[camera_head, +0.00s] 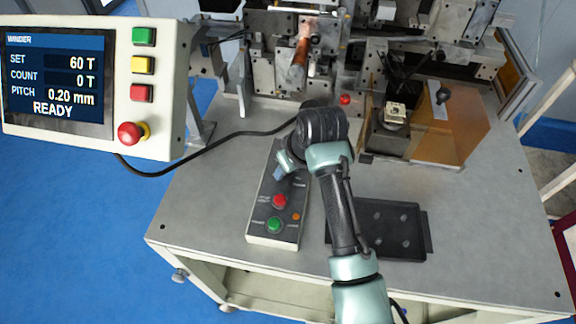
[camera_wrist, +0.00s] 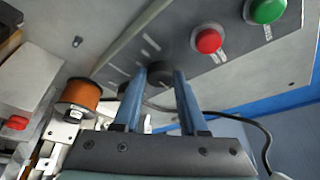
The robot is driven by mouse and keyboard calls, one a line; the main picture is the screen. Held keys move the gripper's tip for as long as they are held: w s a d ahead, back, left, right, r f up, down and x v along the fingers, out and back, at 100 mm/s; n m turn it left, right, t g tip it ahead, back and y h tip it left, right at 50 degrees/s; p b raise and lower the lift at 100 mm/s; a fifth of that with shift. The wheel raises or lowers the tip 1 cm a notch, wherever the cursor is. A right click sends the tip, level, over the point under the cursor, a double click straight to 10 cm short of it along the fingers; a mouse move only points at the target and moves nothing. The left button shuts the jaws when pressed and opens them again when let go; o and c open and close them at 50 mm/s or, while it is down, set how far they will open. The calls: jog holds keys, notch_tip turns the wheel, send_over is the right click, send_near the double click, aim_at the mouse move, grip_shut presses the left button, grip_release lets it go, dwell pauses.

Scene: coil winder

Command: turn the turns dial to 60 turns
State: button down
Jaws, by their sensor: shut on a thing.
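The turns dial (camera_wrist: 160,76) is a small dark knob on the control box (camera_head: 257,226). It shows between my fingertips in the wrist view, and my wrist and fingers hide it in the head view. My gripper (camera_head: 279,173) reaches down to the upper part of the box and is shut on the dial; its two blue fingers also show in the wrist view (camera_wrist: 160,74). The winder display (camera_head: 57,80) at the upper left reads SET 60 T, COUNT 0 T, PITCH 0.20 mm and READY.
A red button (camera_head: 279,201) and a green button (camera_head: 274,225) sit on the box below my gripper. A black tray (camera_head: 405,245) lies right of my arm. The winding machine (camera_head: 300,60) stands behind. The table's left front is clear.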

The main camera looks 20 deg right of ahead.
dwell(0.5)
jog(key=shift+c, duration=2.3)
grip_release()
jog(key=shift+r, duration=0.15)
jog(key=b+v, duration=0.1)
jog(key=v, duration=1.1)
jog(key=shift+s+d+r, duration=0.15)
jog(key=shift+d+r, duration=0.05)
jog(key=shift+r, duration=0.15)
